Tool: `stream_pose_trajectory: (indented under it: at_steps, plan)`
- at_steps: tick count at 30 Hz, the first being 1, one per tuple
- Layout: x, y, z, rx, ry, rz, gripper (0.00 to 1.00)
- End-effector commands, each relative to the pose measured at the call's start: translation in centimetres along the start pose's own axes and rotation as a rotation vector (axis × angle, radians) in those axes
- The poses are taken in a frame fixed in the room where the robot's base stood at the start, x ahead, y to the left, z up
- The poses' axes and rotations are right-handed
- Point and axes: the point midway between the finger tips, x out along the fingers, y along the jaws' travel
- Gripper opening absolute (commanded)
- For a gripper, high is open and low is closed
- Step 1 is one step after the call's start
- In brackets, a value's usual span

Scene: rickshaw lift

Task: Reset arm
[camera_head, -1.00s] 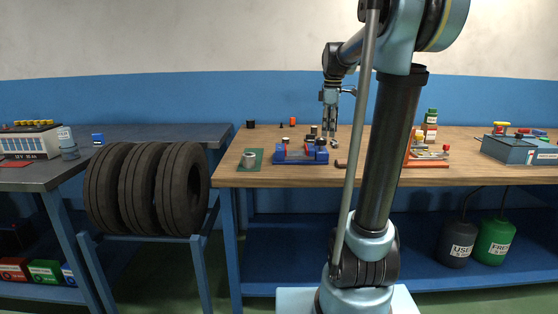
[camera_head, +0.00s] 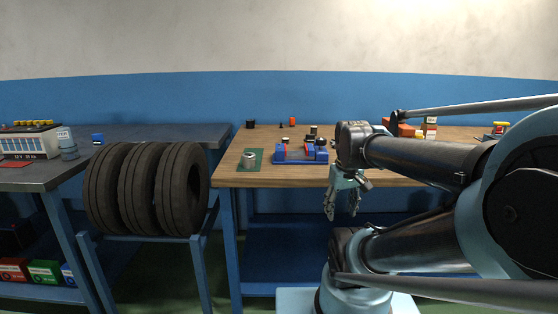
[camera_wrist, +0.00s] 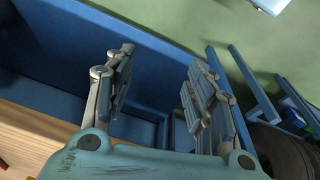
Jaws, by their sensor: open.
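My gripper (camera_head: 343,205) hangs below the wrist, fingers pointing down, in front of the workbench's front edge in the head view. In the wrist view its two fingers (camera_wrist: 160,100) are spread apart with nothing between them. My arm is folded low, its links reaching to the right side of the head view and covering much of the bench's right part.
The wooden workbench (camera_head: 228,178) carries a blue and red fixture (camera_head: 300,157) and a green mat (camera_head: 243,165) with a metal ring (camera_head: 250,158). Black tires (camera_head: 145,190) stand on a rack at left.

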Motion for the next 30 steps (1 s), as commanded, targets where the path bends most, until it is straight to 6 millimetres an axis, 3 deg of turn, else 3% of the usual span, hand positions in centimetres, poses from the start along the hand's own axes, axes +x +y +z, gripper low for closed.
stream_pose_trajectory:
  at_steps: [3, 9, 30]
  plan:
    - [2.3, -0.6, 2.5, 0.095, 0.012, 0.002, 0.5]
    - [4.4, -0.8, 4.5, 0.187, 0.021, 0.003, 0.5]
    - [4.6, -0.9, 4.7, 0.198, 0.022, 0.003, 0.5]
